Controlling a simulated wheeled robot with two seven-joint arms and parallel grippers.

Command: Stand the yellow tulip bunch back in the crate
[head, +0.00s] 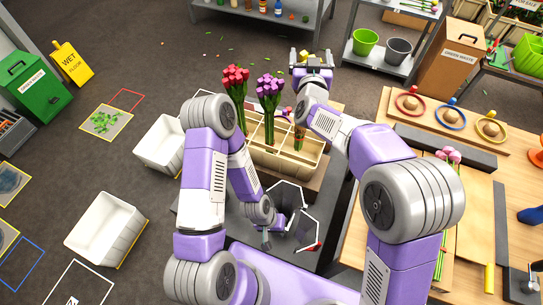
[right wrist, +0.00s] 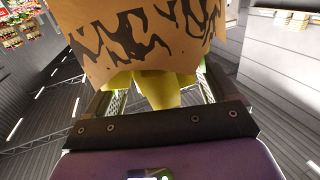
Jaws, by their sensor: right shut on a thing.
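The wooden crate (head: 285,162) stands in the middle of the head view, with a red tulip bunch (head: 236,78) and a purple tulip bunch (head: 269,88) upright in it. My right gripper (head: 311,58) is above the crate's far right side. In the right wrist view it is shut on the yellow tulip bunch (right wrist: 165,85), whose brown patterned paper shows above the fingers. My left gripper (head: 306,213) is low in front of the crate, open and empty.
A pink tulip bunch (head: 448,155) lies on the wooden bench (head: 395,130) at right. Two white bins (head: 107,228) (head: 160,145) stand on the floor at left. A green bucket (head: 365,42) and a grey bucket (head: 398,51) stand on a rack behind.

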